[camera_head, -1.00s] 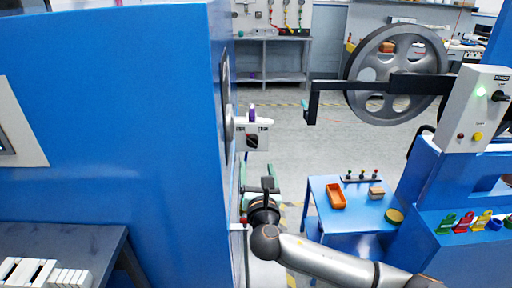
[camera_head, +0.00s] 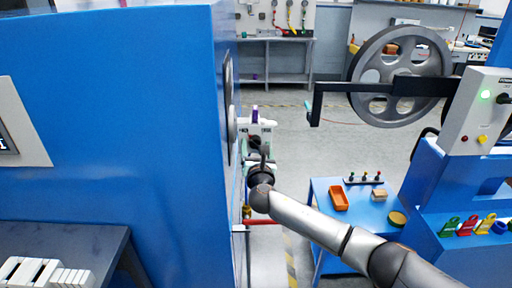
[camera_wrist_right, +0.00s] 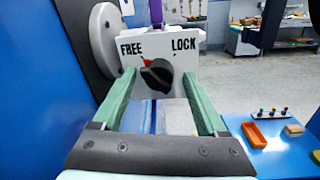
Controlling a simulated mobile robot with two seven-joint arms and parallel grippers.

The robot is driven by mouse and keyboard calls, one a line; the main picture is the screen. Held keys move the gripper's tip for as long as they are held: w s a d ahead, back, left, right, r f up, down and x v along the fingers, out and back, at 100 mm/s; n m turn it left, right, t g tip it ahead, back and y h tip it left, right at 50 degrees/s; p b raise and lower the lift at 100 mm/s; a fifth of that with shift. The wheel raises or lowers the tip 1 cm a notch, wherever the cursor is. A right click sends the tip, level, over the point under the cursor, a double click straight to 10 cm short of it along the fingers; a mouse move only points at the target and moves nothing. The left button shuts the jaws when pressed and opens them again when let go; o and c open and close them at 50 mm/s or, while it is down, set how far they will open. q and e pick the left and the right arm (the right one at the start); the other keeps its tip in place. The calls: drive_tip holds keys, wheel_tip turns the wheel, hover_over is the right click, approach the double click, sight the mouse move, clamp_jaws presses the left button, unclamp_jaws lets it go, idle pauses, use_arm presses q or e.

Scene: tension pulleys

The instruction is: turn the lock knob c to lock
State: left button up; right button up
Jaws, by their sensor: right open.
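The lock knob (camera_wrist_right: 158,78) is a black dial on a white panel (camera_wrist_right: 183,57) lettered FREE on the left and LOCK on the right. Its red mark points up-left toward FREE. In the right wrist view my right gripper (camera_wrist_right: 157,75) is open, its green fingers on either side of the knob; I cannot tell whether they touch it. In the head view the right gripper (camera_head: 261,155) is in front of the white panel (camera_head: 267,128) and partly covers it. My left gripper is not in view.
A tall blue cabinet (camera_head: 140,130) stands close on the left of the panel. A blue table (camera_head: 365,217) with an orange tray (camera_head: 339,198) is at the right. A grey spoked wheel (camera_head: 401,75) stands further back. Open floor (camera_head: 300,150) lies between.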

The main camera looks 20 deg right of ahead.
clamp_jaws()
idle(0.7)
